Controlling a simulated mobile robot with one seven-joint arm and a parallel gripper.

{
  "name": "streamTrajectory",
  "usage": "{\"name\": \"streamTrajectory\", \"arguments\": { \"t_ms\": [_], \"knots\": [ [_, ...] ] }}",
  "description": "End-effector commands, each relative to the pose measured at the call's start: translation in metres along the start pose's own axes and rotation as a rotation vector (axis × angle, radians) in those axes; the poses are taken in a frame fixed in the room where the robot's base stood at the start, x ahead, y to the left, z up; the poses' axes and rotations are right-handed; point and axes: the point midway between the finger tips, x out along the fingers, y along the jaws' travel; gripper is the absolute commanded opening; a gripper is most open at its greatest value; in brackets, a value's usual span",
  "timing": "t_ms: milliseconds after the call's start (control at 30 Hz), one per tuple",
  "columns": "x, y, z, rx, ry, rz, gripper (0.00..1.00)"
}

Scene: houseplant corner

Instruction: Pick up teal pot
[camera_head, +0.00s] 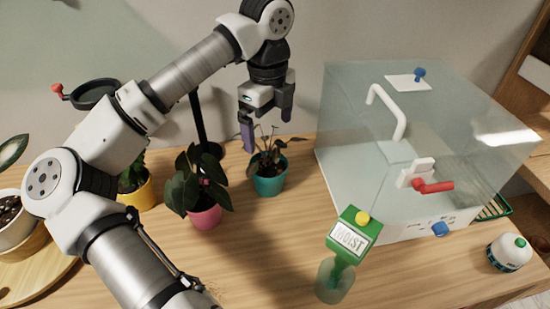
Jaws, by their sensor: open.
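The teal pot (270,184) stands upright on the wooden table near the wall, left of the clear box. A small dark-leaved plant (267,154) grows out of it. My gripper (267,125) hangs from the arm just above and behind the plant, fingers pointing down. Its two fingers are apart, one at the left and one at the right, with nothing visibly held between them. The left finger reaches down close to the plant's leaves; whether it touches them I cannot tell.
A pink pot (206,216) with a large-leaved plant stands close at left, a yellow pot (144,195) beyond it. A clear box (375,170) stands at right. Table between is partly clear.

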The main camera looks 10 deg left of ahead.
Motion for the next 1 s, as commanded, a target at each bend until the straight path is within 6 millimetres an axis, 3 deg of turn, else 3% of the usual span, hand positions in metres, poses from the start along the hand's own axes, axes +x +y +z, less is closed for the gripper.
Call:
{"name": "streamTrajectory", "arguments": {
  "t_ms": [167, 500, 767, 1000],
  "knots": [
    [0.013, 0.001, 0.002, -0.005, -0.001, 0.006, 1.00],
    [0.074, 0.001, 0.001, -0.002, 0.001, 0.003, 1.00],
    [0.092, 0.000, 0.002, -0.003, 0.001, 0.003, 1.00],
    [0.124, -0.001, 0.004, -0.002, 0.002, 0.003, 1.00]
  ]
}}
